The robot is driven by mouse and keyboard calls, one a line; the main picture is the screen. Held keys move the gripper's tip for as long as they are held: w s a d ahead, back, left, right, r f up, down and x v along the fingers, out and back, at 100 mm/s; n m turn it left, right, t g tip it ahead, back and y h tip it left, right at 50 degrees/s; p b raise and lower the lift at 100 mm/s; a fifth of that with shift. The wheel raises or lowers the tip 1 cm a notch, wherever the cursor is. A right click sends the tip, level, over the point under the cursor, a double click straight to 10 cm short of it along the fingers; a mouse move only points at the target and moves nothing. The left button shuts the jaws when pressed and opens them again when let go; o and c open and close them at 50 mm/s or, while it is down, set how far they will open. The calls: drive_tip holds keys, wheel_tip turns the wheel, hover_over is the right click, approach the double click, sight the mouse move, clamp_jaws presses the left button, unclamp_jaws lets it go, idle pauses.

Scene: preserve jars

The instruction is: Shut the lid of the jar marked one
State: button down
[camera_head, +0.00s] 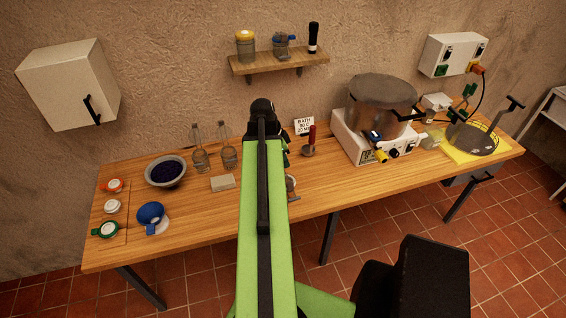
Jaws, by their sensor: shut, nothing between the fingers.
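Two clear glass jars stand on the wooden table left of my arm: a left jar (200,160) and a right jar (229,158). Each has something thin and upright above its mouth, perhaps a raised lid or wire clip; I cannot tell which. On the wall shelf stand a jar with a yellow top (245,48) and a jar with a blue top (282,47). I cannot read a number on any jar, so I cannot tell which is marked one. My green arm rises through the middle and hides part of the table. My gripper's fingers are hidden behind it.
On the table (200,221) are a dark-filled bowl (166,173), a pale block (223,183), a blue item (151,213) and several lids at left. A shelf (280,63) and cabinet (70,84) hang behind.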

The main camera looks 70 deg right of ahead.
sight(289, 184)
drive_tip(key=b+x, duration=0.2)
drive_tip(key=x, duration=0.1)
drive_tip(key=b+x, duration=0.3)
drive_tip(key=a+b+x, duration=0.1)
drive_tip(key=b+x, duration=0.1)
drive_tip(key=x, duration=0.1)
drive_tip(key=shift+w+f, duration=0.15)
drive_tip(key=shift+w, duration=0.25)
drive_tip(key=shift+f, duration=0.1)
drive_tip(key=shift+s+a+f+b, duration=0.15)
drive_tip(key=shift+f+b, duration=0.3)
drive_tip(key=shift+b, duration=0.15)
drive_tip(key=shift+s+a+f+b, duration=0.1)
drive_tip(key=shift+f+b, duration=0.35)
drive_tip(key=shift+b, duration=0.1)
drive_tip(key=shift+s+a+f, duration=0.15)
drive_tip(key=shift+a, duration=0.1)
drive_tip(key=shift+a+r, duration=0.2)
drive_tip(key=shift+r, duration=0.05)
drive_tip(key=shift+d+f, duration=0.1)
drive_tip(key=shift+d, duration=0.05)
